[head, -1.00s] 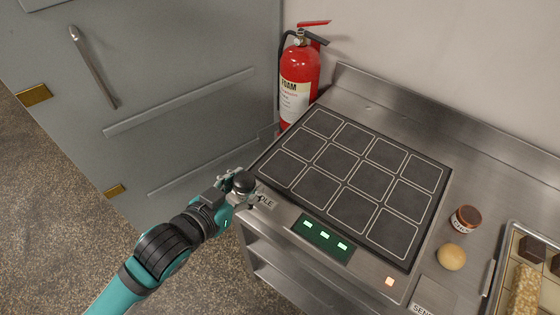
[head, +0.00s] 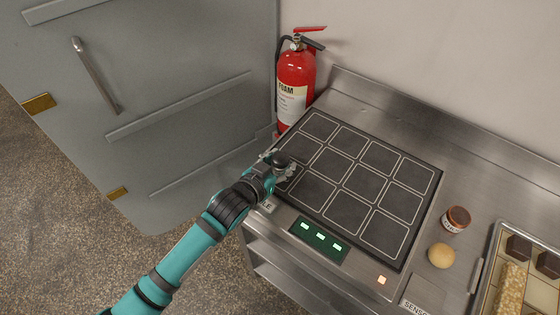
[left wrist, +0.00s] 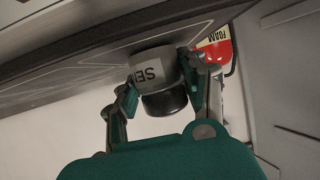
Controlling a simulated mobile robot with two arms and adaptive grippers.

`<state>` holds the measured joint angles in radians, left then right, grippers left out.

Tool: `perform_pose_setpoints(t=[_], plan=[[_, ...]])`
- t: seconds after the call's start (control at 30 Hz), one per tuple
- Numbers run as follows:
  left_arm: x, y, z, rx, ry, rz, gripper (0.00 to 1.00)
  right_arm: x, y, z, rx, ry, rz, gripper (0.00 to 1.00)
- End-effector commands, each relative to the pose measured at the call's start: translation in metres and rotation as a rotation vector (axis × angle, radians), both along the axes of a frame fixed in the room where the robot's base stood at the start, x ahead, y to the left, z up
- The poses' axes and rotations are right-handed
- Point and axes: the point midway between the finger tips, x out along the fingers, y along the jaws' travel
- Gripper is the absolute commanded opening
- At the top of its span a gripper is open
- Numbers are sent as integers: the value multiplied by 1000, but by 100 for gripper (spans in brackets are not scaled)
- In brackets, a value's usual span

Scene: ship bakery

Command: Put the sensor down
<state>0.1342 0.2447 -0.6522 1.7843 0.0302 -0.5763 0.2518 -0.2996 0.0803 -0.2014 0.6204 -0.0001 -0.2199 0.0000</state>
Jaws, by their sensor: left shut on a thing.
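My left gripper (head: 284,172) is over the left front part of the black grid panel (head: 350,180) on the steel counter. In the head view the sensor (head: 279,159) shows only as a small dark cap between the fingers. My right gripper is not in view.
A red foam extinguisher (head: 294,85) stands behind the panel's left corner. Most of the panel is bare.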

Motion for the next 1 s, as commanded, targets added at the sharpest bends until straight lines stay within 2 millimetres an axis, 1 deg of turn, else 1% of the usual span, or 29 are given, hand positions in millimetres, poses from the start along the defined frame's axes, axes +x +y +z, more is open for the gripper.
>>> perform_pose_setpoints(t=[0.17, 0.3, 0.33, 0.5, 0.73, 0.83, 0.93, 1.0], plan=[[0, 0, 1, -2, -3, 0, 0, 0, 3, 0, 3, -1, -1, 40], [0, 0, -3, -2, -1, 0, 0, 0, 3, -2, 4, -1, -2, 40], [0, 0, -3, 0, 0, 0, 45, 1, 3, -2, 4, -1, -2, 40], [0, 0, -3, 0, 0, 0, 66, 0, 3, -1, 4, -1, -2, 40], [0, 0, -2, 0, 0, 0, 66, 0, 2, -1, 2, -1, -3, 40], [-1, 0, 2, -1, -1, 0, 66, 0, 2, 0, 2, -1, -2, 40], [-11, 7, 3, 0, 1, 0, 66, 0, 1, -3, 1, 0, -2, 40], [-20, 12, 8, 0, 0, 0, 66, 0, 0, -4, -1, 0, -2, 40]])
